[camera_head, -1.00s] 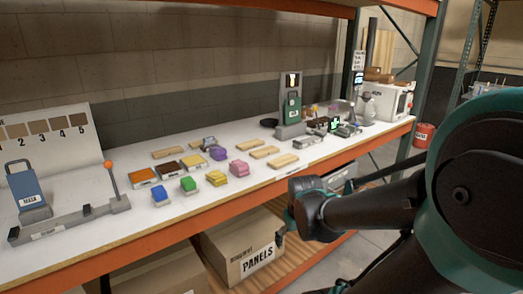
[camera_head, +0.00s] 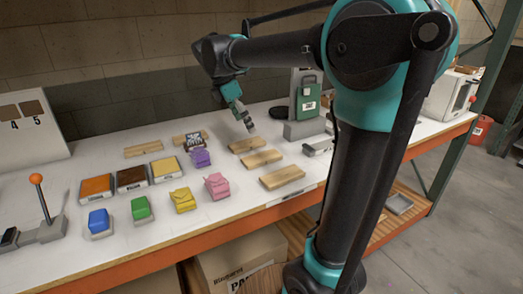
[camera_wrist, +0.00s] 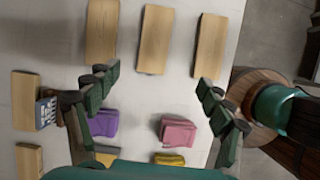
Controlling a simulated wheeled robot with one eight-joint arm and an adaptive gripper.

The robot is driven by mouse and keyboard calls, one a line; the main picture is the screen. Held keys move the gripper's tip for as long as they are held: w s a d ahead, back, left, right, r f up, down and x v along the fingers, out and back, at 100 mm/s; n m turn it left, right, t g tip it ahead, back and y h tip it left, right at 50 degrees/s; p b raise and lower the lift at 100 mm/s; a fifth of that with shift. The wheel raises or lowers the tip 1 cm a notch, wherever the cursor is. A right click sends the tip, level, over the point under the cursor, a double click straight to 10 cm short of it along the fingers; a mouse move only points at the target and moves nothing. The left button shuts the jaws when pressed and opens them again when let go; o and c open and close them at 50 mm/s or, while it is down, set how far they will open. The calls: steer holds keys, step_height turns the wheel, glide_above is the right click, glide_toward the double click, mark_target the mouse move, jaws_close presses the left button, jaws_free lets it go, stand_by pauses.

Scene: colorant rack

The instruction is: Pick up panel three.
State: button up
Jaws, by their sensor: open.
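Several plain wooden panels lie flat on the white shelf, and I can read no numbers on them. Three lie in a group: a back one (camera_head: 247,145), a middle one (camera_head: 261,159) and a front one (camera_head: 282,176). In the wrist view the same group shows as a left panel (camera_wrist: 102,30), a middle panel (camera_wrist: 155,40) and a right panel (camera_wrist: 209,45). Two more lie at the left (camera_head: 143,151) (camera_head: 182,139). My gripper (camera_head: 246,122) is open and empty above the shelf, pointing down. In the wrist view its fingers (camera_wrist: 157,85) are spread wide, below the middle panel.
Purple (camera_head: 200,158), pink (camera_head: 216,186), yellow (camera_head: 183,200), green (camera_head: 140,208) and blue (camera_head: 98,221) blocks stand left of the panel group. Orange (camera_head: 96,187) and brown trays sit behind them. A green-fronted device (camera_head: 307,100) stands behind the panels at the right.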

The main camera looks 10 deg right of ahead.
glide_above(261, 157)
steer(key=s+a, duration=0.1)
steer(key=a, duration=0.1)
step_height(261, 157, down, 11)
steer(key=shift+a+r, duration=0.1)
steer(key=shift+r, duration=0.05)
steer(key=shift+x, duration=2.55)
steer(key=shift+w+a, duration=0.1)
steer(key=shift+c, duration=0.6)
steer(key=c, duration=1.2)
steer(key=shift+r, duration=0.1)
